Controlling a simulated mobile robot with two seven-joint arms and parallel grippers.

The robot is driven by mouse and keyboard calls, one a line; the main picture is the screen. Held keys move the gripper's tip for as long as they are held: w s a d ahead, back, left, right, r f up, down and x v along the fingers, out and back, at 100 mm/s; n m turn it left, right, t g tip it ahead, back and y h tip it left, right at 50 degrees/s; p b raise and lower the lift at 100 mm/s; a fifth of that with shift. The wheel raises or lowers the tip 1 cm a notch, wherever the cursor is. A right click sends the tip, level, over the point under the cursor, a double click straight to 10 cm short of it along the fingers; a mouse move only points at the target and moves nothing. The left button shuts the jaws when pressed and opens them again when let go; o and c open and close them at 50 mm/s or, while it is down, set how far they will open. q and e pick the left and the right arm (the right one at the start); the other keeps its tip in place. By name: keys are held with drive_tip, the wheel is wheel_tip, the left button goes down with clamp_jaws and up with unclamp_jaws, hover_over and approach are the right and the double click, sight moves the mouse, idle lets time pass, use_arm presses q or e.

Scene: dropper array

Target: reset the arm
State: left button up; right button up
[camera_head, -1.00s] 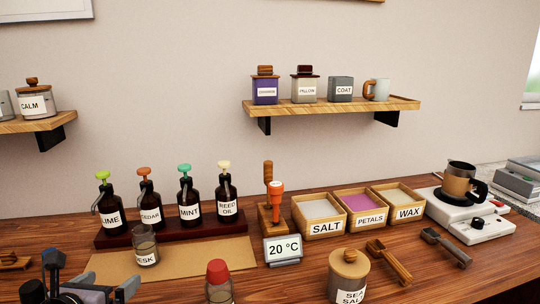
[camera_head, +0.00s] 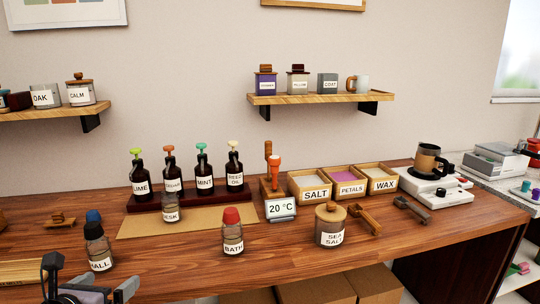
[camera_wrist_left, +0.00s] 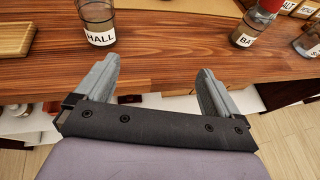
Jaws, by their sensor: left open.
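My left gripper (camera_head: 92,288) is at the bottom left of the head view, in front of the table's near edge. In the left wrist view its two fingers (camera_wrist_left: 158,85) stand wide apart with nothing between them. The HALL bottle (camera_head: 98,250) stands on the table just beyond it and also shows at the top of the left wrist view (camera_wrist_left: 97,22). No contact shows between gripper and bottle. My right gripper is in neither view.
The wooden table (camera_head: 190,255) holds a BATH bottle (camera_head: 233,232), a SEA SALT jar (camera_head: 331,226), a brown mat (camera_head: 140,223), a rack of dropper bottles (camera_head: 190,200) and a temperature display (camera_head: 281,210). Open bins (camera_head: 315,199) and a scale-like device (camera_head: 435,187) stand to the right.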

use_arm(q)
drive_tip(key=s+d+f+n+g+h, duration=0.1)
drive_tip(key=s+d+f+n+h, duration=0.1)
drive_tip(key=s+d+f+n, duration=0.45)
drive_tip(key=s+d+f+n+g+h, duration=0.1)
drive_tip(key=s+d+f+n+h, duration=0.15)
drive_tip(key=d+f+n, duration=0.6)
drive_tip(key=s+a+f+n+y, duration=0.1)
drive_tip(key=s+f+n, duration=0.3)
drive_tip(key=n, duration=0.5)
drive_tip(key=s+a+f+n+g+y, duration=0.1)
drive_tip(key=s+f+n, duration=0.3)
drive_tip(key=s+n, duration=0.5)
drive_tip(key=shift+a+f+n, duration=0.25)
drive_tip(key=shift+a+n, duration=0.25)
drive_tip(key=shift+a, duration=0.05)
